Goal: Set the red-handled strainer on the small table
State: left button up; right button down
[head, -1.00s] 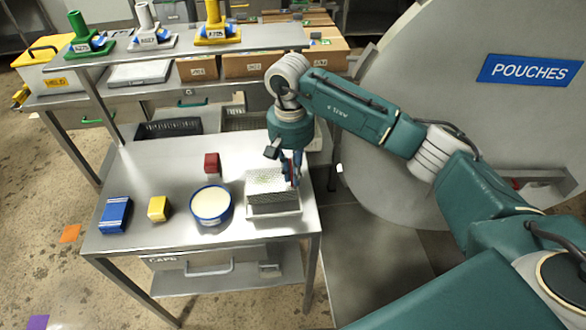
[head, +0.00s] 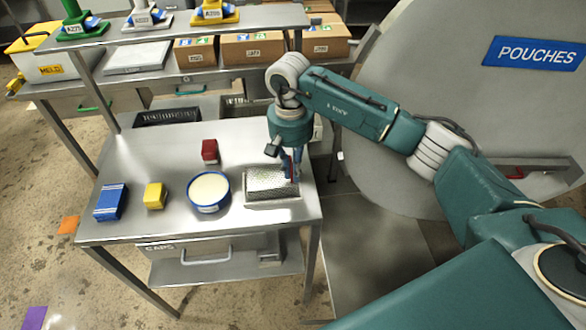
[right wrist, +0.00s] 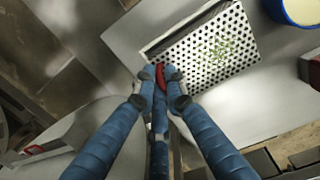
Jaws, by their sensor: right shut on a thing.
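The strainer (head: 265,183) is a perforated metal box with green bits inside, at the right end of the small steel table (head: 130,165). It looks level and at or just above the tabletop; I cannot tell whether it touches. My right gripper (head: 290,178) is shut on its red handle at the right side. In the right wrist view my fingers (right wrist: 163,88) close around the red handle (right wrist: 170,73), partly hiding it, with the perforated strainer (right wrist: 205,50) beyond. My left gripper is not in view.
On the table, a round blue-rimmed tub (head: 208,190) stands just left of the strainer.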

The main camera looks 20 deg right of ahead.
jog(key=shift+f+b, duration=0.45)
jog(key=shift+b, duration=0.05)
dwell(0.7)
jog(key=c, duration=1.7)
grip_release()
